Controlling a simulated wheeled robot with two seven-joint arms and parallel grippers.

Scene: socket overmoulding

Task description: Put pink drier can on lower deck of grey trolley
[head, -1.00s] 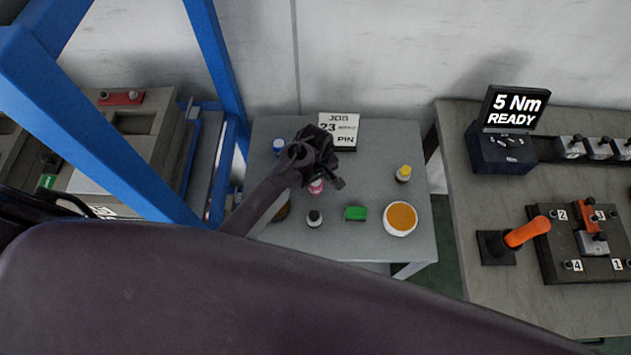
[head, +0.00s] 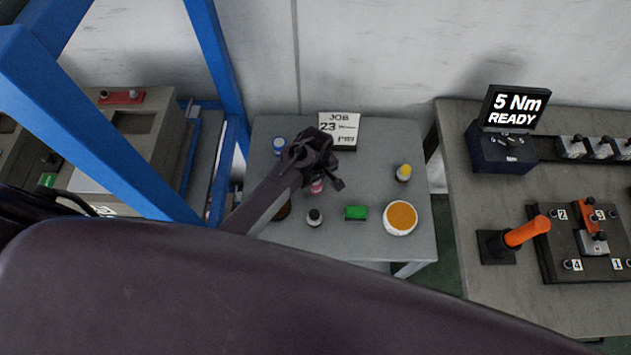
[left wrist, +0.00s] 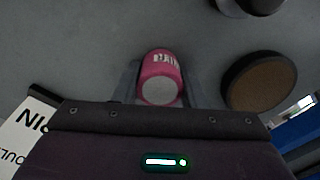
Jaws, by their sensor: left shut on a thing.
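The pink drier can (head: 317,186) is on or just above the grey trolley's top (head: 340,240), partly hidden under my left gripper (head: 322,172) in the head view. In the left wrist view the pink can (left wrist: 160,80) stands between the two fingers of my left gripper (left wrist: 160,90), which is shut on it. Its pale round end faces the camera. I cannot tell whether the can touches the surface. The lower deck is hidden beneath the top. My right gripper is not in view.
A blue frame (head: 120,130) stands left, a bench (head: 470,230) right.

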